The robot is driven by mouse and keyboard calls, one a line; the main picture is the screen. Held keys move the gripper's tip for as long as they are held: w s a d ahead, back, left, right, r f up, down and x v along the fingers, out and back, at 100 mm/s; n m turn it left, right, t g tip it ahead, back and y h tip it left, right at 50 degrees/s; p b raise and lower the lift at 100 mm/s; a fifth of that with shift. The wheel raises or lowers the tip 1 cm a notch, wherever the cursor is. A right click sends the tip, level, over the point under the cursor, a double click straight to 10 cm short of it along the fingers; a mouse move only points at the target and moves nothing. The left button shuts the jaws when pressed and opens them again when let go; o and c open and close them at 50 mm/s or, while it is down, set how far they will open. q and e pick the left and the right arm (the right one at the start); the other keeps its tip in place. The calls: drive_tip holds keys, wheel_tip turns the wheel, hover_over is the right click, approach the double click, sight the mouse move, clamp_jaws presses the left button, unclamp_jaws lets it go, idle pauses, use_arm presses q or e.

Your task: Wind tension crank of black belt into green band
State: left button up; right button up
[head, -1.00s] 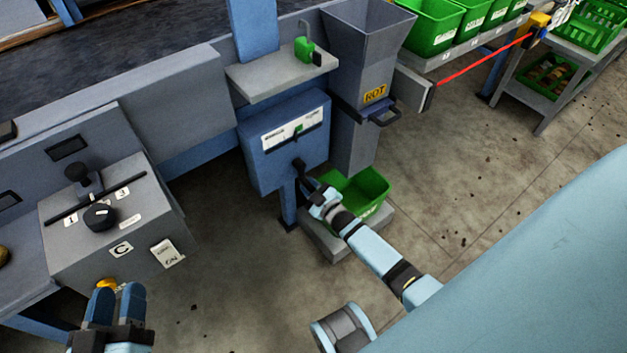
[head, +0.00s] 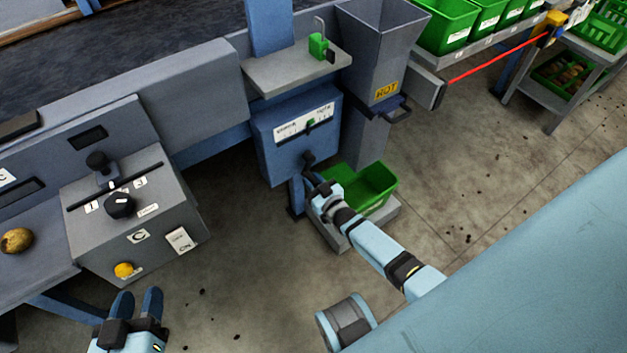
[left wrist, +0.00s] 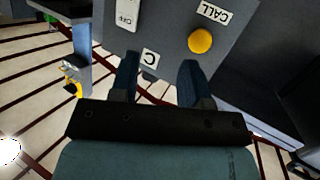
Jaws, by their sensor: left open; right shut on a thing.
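The blue tension box (head: 270,145) carries a white scale plate (head: 290,127) with a small green band (head: 311,122) right of its middle. A dark pointer shows near the band, but whether it lies inside is too small to tell. The crank's black hub (head: 308,158) is on the box front below the scale. My right gripper (head: 315,187) is shut on the crank's handle, which it mostly hides. My left gripper (head: 138,302) is open and empty in front of the grey control box; its two fingers show in the left wrist view (left wrist: 158,78).
The grey control box (head: 165,220) has a black knob (head: 120,204) and a yellow button (head: 123,270). A green crate (head: 375,185) stands on a low platform beside my right gripper, below the grey chute (head: 385,45). A potato (head: 16,240) lies at far left.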

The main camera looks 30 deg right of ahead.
use_arm(q)
drive_tip(key=shift+d, duration=0.15)
use_arm(e)
drive_tip(key=o, duration=0.9)
drive_tip(key=shift+s, duration=0.3)
use_arm(q)
drive_tip(key=shift+s+a+f+g+y+p, duration=0.3)
drive_tip(key=shift+a+f+g+p, duration=0.15)
drive_tip(key=shift+f, duration=0.25)
drive_tip(key=shift+s+a+f+g+y+p, duration=0.15)
drive_tip(key=shift+s+a+f+g+p, duration=0.2)
drive_tip(key=shift+f+p, duration=0.3)
drive_tip(key=shift+s+a+f+g+y+p, duration=0.3)
drive_tip(key=shift+a+f+p, duration=0.15)
drive_tip(key=shift+f, duration=0.3)
use_arm(e)
drive_tip(key=shift+s+d, duration=0.2)
drive_tip(key=shift+s, duration=2)
drive_tip(key=shift+s+d, duration=0.15)
drive_tip(key=shift+s, duration=2.05)
drive_tip(key=shift+s+d, duration=0.2)
drive_tip(key=shift+s, duration=2)
